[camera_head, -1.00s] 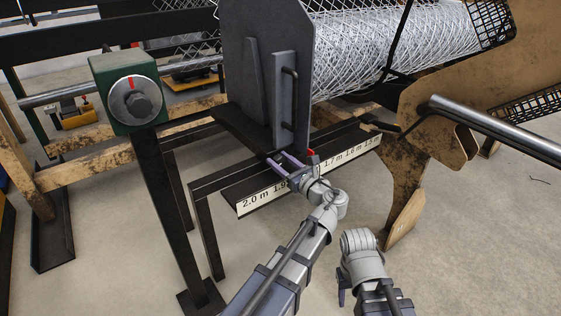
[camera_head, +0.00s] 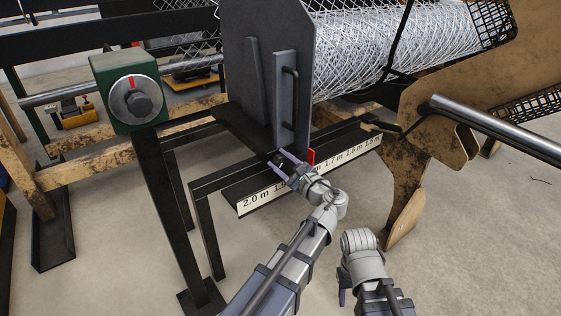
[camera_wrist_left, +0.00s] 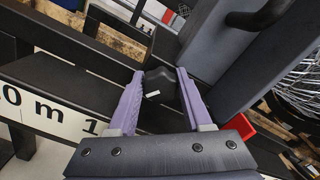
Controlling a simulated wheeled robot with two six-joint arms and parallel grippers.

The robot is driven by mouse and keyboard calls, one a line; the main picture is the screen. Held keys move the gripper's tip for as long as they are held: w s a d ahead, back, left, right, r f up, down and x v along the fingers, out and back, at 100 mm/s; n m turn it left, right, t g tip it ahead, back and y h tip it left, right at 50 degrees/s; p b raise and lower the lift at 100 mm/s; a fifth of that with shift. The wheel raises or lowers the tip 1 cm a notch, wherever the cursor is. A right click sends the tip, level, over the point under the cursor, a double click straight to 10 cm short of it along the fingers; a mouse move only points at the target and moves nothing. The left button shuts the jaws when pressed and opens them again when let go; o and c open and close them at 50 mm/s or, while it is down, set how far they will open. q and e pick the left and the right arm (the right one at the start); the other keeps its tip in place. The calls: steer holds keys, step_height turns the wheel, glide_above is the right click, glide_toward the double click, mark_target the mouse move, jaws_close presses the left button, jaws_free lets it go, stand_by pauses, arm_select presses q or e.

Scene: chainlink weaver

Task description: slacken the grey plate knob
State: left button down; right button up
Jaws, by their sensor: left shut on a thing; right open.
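The grey plate (camera_head: 268,50) stands upright on a dark rail (camera_head: 238,182). Its dark knob (camera_wrist_left: 158,82) is low at the plate's foot and shows between the purple fingers in the left wrist view. My left gripper (camera_head: 283,162) is shut on this knob, one finger on each side. The gripper hides most of the knob in the head view. My right gripper (camera_head: 343,287) is open and empty, low in the head view and away from the plate; its fingers are mostly hidden.
A red pointer (camera_head: 311,157) sits by the plate's foot above a white length scale (camera_head: 262,197). A black handle (camera_head: 289,98) is on the plate's bracket. A green box with a dial (camera_head: 136,98) stands left. Wire mesh (camera_head: 385,45) lies behind; a metal bar (camera_head: 500,130) juts in right.

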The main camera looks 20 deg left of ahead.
stand_by(0.4)
arm_select(q)
steer(key=shift+c, duration=1.8)
jaws_free()
